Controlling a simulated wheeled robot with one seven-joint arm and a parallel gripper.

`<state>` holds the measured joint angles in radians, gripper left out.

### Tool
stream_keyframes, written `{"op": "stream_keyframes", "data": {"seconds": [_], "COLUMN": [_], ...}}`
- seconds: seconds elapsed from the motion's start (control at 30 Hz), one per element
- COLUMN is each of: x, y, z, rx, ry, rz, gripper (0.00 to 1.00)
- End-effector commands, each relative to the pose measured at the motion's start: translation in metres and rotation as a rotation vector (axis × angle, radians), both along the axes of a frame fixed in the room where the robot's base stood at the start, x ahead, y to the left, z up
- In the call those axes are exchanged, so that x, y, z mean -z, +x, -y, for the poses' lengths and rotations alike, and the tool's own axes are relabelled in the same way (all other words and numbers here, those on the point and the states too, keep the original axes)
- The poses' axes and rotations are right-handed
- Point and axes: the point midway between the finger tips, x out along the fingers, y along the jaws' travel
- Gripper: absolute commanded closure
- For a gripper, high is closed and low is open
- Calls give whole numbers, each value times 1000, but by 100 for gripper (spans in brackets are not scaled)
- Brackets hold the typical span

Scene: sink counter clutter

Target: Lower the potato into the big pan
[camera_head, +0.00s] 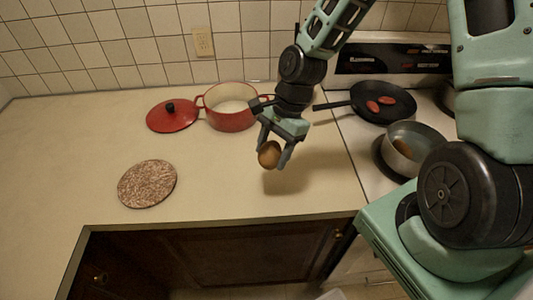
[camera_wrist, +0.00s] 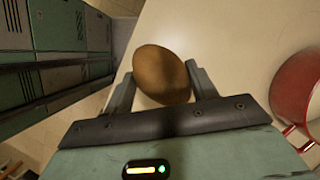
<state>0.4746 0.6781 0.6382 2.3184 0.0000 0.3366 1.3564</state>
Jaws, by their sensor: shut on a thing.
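The brown potato (camera_head: 269,154) is held between the fingers of my gripper (camera_head: 275,158), above the counter. In the wrist view the potato (camera_wrist: 161,75) sits between the two fingertips of my gripper (camera_wrist: 160,82). The big black pan (camera_head: 383,102) is on the stove at the right, its handle pointing left toward my wrist. It holds two reddish pieces (camera_head: 379,104). My gripper is to the left of and nearer than this pan, over the counter.
A red pot (camera_head: 230,120) and its red lid (camera_head: 172,116) stand at the back of the counter. A speckled round mat (camera_head: 147,184) lies at left. A grey saucepan (camera_head: 424,143) with a brown item inside is on the front of the stove. The counter's middle is clear.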

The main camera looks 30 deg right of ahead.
Motion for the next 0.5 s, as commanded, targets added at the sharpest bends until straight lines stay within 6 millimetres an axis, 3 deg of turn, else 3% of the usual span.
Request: {"op": "stream_keyframes", "data": {"seconds": [0.1,0.5], "x": [-16,-43], "y": [-5,-23], "z": [20,88], "rx": [6,7], "ry": [0,0], "rz": [-2,-2], "gripper": [70,70]}}
